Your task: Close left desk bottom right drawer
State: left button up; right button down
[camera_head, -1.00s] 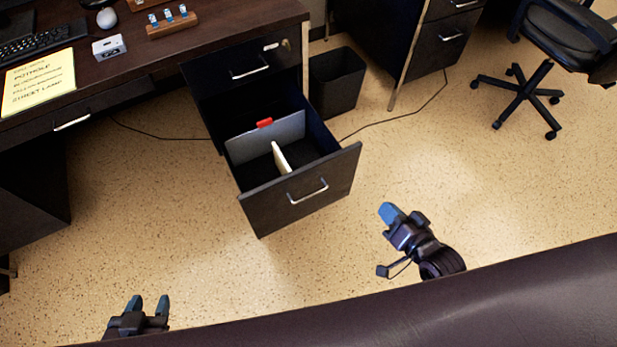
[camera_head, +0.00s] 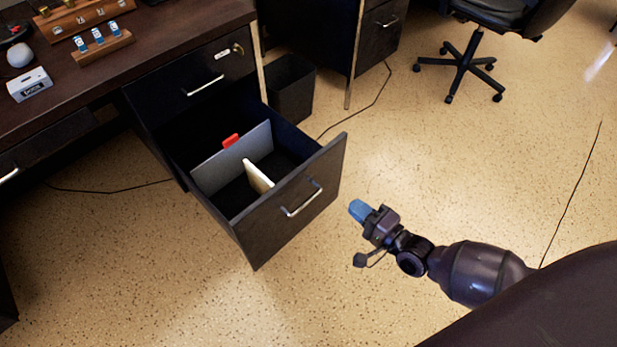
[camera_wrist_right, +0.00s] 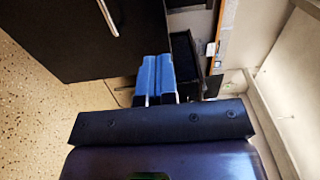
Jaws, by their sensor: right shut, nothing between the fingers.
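The bottom right drawer (camera_head: 290,212) of the left desk stands pulled far out, with a silver bar handle (camera_head: 302,199) on its dark front. Inside it are a grey divider with a red tab (camera_head: 231,141) and a cream-coloured item (camera_head: 258,176). My right gripper (camera_head: 358,210) is shut and empty, to the right of the drawer front and apart from it. In the right wrist view its blue fingers (camera_wrist_right: 158,76) are together, and a dark panel with a silver handle (camera_wrist_right: 108,17) shows at the upper left. My left gripper is out of view.
The drawer above (camera_head: 200,85) is closed, with a key in its lock. A black waste bin (camera_head: 291,90) stands behind the open drawer. A cable crosses the floor towards the second desk. An office chair (camera_head: 468,66) stands at the back right. Speckled floor in front is clear.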

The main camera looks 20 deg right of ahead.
aim_at(307, 168)
jog(key=b+x, duration=0.1)
jog(key=x, duration=0.5)
jog(key=b+x, duration=0.1)
jog(key=x, duration=0.5)
jog(key=shift+w+a+f, duration=0.1)
jog(key=shift+w+f, duration=0.1)
jog(key=shift+w, duration=0.15)
jog(key=shift+w+a+r, duration=0.15)
jog(key=shift+w+a, duration=0.05)
jog(key=shift+w, duration=0.5)
jog(key=shift+w+a, duration=0.1)
jog(key=shift+a, duration=0.05)
